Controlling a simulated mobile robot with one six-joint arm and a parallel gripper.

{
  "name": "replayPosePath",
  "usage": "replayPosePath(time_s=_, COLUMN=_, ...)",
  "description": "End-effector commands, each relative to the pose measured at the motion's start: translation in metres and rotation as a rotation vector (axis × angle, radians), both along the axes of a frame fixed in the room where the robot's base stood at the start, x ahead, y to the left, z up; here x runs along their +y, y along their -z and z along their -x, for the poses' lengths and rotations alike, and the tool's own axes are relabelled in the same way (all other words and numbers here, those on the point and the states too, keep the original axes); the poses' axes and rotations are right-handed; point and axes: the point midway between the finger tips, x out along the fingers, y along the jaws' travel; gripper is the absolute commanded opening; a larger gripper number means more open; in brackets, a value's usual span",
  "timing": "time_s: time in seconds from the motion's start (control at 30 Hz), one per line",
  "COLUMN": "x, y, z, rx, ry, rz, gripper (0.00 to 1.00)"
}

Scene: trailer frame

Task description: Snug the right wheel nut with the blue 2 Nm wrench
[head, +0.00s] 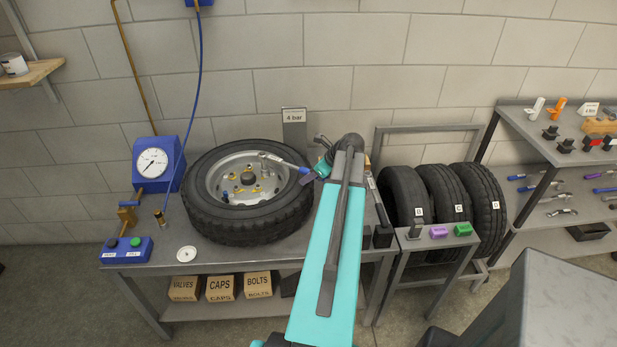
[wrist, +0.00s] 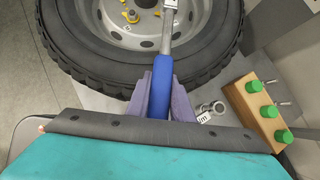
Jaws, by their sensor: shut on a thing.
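The wheel, a tyre (head: 210,225) on a silver rim (head: 222,178), lies flat on the grey bench. Several yellowish nuts (head: 234,190) sit around its hub; one also shows in the wrist view (wrist: 131,16). My gripper (head: 308,178) is shut on the blue handle of the wrench (head: 285,164), right of the hub. In the wrist view the blue handle (wrist: 162,85) lies between my purple fingers (wrist: 160,100), and its metal shaft reaches over the tyre toward the rim. The wrench head is at the top edge there. I cannot tell whether it touches a nut.
A blue gauge unit (head: 155,165) and a blue button box (head: 126,250) stand left of the wheel. A wooden block with green-topped pieces (wrist: 258,105) and a metal ring part (wrist: 210,110) lie right of my gripper. Spare tyres (head: 445,195) stand right of the bench.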

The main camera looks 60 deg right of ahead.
Motion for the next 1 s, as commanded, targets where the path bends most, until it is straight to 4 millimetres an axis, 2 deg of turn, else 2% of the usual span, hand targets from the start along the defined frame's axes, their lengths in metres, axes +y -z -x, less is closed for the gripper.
replayPosePath(time_s=0.6, x=0.001, y=0.001, z=0.002, rx=0.004, ry=0.001, rz=0.000, gripper=0.00)
replayPosePath(time_s=1.0, x=0.021, y=0.000, z=0.000, rx=0.005, ry=0.087, rz=0.001, gripper=0.00)
